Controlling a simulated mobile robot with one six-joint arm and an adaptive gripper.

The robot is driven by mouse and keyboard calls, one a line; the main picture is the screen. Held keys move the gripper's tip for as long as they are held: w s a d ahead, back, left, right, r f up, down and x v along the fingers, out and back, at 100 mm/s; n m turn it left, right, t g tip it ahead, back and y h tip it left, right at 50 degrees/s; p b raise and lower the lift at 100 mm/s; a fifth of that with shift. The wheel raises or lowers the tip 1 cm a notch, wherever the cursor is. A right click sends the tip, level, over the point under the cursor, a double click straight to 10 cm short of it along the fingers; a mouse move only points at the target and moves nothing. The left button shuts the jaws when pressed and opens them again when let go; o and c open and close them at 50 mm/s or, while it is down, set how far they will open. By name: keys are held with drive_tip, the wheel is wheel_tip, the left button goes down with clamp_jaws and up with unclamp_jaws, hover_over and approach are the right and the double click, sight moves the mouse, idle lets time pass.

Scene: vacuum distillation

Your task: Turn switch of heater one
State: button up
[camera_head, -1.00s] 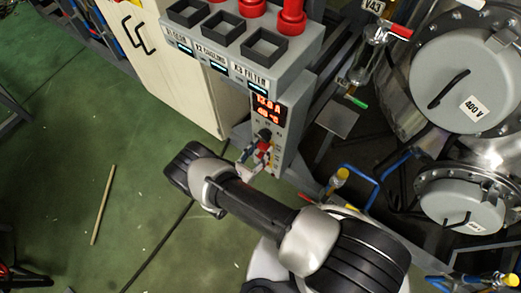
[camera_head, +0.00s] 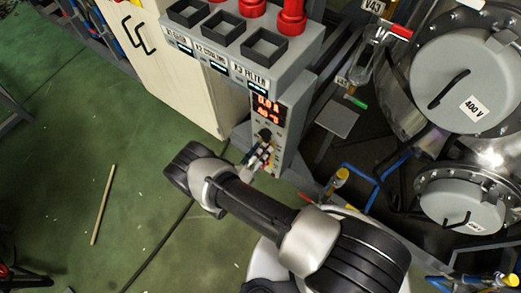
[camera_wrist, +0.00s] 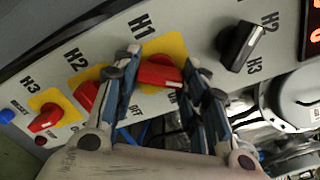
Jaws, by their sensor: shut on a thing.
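The red H1 switch (camera_wrist: 160,74) sits on a yellow plate on the grey control panel, under the label H1 in the wrist view. My gripper (camera_wrist: 164,71) has one finger at each end of its red handle and is shut on it. The handle lies crosswise between the fingers. OFF and ON labels show below it, partly hidden by my fingers. In the head view my gripper (camera_head: 264,151) is at the front of the heater control box (camera_head: 285,133), below its red display (camera_head: 267,107); the switch is hidden there.
Red switches H2 (camera_wrist: 86,95) and H3 (camera_wrist: 46,117) stand left of H1 in the wrist view, close to my left finger. A black selector knob (camera_wrist: 241,46) is to the right. A metal vessel (camera_head: 465,80) stands right of the box; green floor at left is mostly clear.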

drive_tip(key=shift+n, duration=3.7)
drive_tip(key=o, duration=1.1)
drive_tip(key=shift+c, duration=0.2)
drive_tip(key=v, duration=1.2)
drive_tip(key=shift+a, duration=0.1)
